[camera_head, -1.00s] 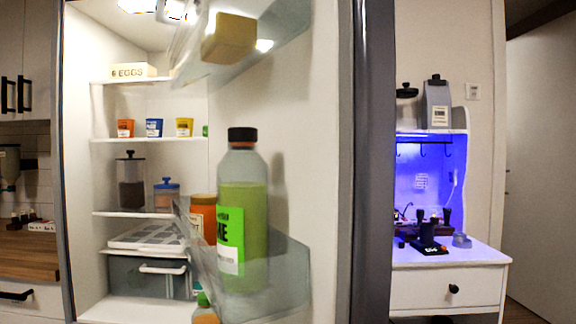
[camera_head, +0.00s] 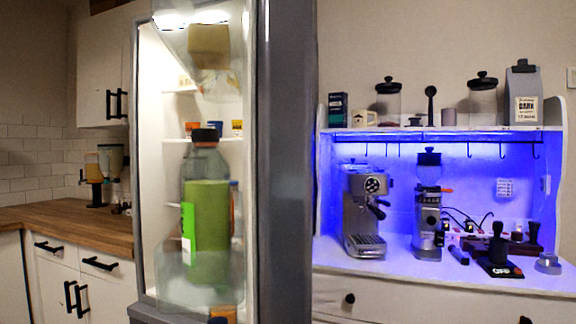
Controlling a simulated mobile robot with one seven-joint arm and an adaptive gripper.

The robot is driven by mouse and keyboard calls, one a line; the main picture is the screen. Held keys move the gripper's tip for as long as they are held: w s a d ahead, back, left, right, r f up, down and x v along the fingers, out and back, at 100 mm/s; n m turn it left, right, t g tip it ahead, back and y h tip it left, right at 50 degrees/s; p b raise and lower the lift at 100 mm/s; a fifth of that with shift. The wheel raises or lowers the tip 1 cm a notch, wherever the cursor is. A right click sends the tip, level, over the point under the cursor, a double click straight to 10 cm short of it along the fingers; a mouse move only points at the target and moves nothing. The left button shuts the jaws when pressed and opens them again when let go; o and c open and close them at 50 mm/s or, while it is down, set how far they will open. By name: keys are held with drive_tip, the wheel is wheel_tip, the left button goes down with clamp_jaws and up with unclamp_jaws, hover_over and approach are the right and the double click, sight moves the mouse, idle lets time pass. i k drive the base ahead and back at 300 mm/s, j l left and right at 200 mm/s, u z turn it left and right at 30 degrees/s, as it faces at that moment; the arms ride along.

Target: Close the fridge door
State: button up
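The fridge door (camera_head: 286,160) stands partly open in the head view, its dark grey edge running top to bottom near the middle. Its inner side faces left and carries clear bins. A large bottle of green drink (camera_head: 207,225) with a black cap stands in the lower door bin (camera_head: 180,282). A pale block (camera_head: 209,46) sits in the upper bin. Behind the bottle, the lit fridge interior (camera_head: 150,120) shows through a narrow gap, with small cups (camera_head: 237,127) on a shelf. My gripper is not in view.
Right of the door, a white cabinet (camera_head: 400,285) lit blue holds an espresso machine (camera_head: 364,212), a grinder (camera_head: 428,215) and a tamper (camera_head: 497,245). Jars stand on its top shelf. A wooden counter (camera_head: 70,222) with drawers and a drink dispenser is at the left.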

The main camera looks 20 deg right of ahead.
sight(276, 85)
drive_tip(key=l, duration=0.4)
drive_tip(key=k+l+u, duration=0.15)
drive_tip(key=l, duration=0.6)
drive_tip(key=k+l+z, duration=0.2)
drive_tip(key=z, duration=0.15)
drive_tip(key=k+l+z, duration=0.15)
drive_tip(key=l+z, duration=0.2)
